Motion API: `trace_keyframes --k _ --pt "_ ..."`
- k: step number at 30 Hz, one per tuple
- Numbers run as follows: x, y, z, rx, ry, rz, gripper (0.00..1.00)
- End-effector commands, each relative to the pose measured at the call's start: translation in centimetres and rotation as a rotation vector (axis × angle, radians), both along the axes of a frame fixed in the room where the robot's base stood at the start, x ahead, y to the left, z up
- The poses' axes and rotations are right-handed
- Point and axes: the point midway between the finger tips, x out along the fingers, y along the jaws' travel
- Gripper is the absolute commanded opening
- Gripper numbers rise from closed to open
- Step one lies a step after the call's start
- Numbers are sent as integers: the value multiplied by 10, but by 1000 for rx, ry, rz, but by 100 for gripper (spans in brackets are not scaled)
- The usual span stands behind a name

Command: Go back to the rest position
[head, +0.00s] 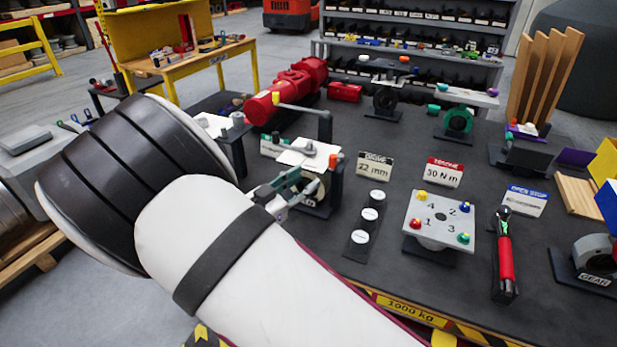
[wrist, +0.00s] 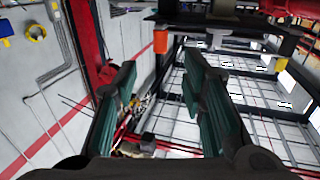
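My gripper (wrist: 160,100) shows in the wrist view with its two dark fingers and teal pads well apart. It is open, and nothing sits between the pads. My white arm link (head: 235,250) with a black band and a ribbed black joint (head: 135,175) crosses the left and lower middle of the head view. The dark workbench (head: 400,270) stands beyond my arm. The arm hides its near left part.
On the bench are a numbered bolt plate (head: 439,222), a red-handled torque tool (head: 505,255), a red actuator (head: 290,88) and sign cards (head: 375,166). A yellow-framed table (head: 190,65) and grey shelves (head: 410,50) stand behind. Grey floor (head: 240,80) shows between bench and table.

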Motion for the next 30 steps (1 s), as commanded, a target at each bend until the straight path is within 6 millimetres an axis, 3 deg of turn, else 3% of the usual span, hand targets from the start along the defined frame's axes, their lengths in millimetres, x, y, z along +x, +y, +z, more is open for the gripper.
trace_keyframes --k 12,17,24,30 --pt "0 0 0 3 1 1 38" --pt "18 -5 10 76 37 40 38" --pt "62 -20 52 339 166 226 38" --pt "69 -32 101 518 268 413 38"
